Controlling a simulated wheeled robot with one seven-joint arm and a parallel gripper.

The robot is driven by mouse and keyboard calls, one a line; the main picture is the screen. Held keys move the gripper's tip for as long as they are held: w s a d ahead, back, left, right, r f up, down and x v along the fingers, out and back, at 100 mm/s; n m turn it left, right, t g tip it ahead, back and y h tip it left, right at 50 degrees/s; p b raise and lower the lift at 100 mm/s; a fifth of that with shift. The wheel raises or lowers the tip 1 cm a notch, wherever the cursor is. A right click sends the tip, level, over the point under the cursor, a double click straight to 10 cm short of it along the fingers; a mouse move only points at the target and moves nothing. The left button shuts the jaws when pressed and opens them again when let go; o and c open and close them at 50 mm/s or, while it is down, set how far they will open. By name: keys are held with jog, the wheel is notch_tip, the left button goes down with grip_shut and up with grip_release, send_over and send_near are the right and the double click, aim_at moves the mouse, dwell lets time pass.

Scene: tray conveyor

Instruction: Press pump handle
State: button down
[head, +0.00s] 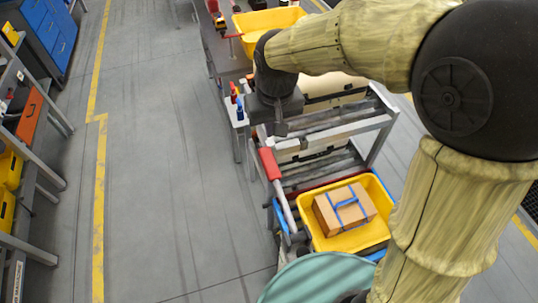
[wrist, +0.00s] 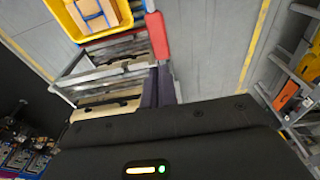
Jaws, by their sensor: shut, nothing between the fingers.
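The pump handle is a grey lever with a red grip (head: 270,163), standing at the left side of the conveyor frame and tilted. The red grip also shows in the wrist view (wrist: 157,35), just beyond my fingertips. My gripper (head: 281,130) is shut and empty, pointing down just above and slightly right of the red grip's upper end in the head view. In the wrist view, the closed fingers (wrist: 161,70) appear in line with the grip's near end. I cannot tell whether they touch it.
A yellow tray (head: 317,240) holding a cardboard box (head: 345,208) with blue straps sits on the conveyor's near end. Another yellow tray (head: 240,45) is at the far end. A small stand with red and blue levers (head: 238,103) is left of my gripper. The floor (head: 180,200) at left is clear.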

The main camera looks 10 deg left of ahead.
aim_at(268, 161)
jog(key=f+p, duration=0.1)
jog(key=f, duration=0.3)
jog(key=w+f+p, duration=0.1)
jog(key=f, duration=0.4)
jog(key=a+f+p, duration=0.1)
jog(key=f, duration=0.3)
jog(key=shift+w+f, duration=0.3)
jog(key=shift+f, duration=0.05)
jog(key=shift+f, duration=0.1)
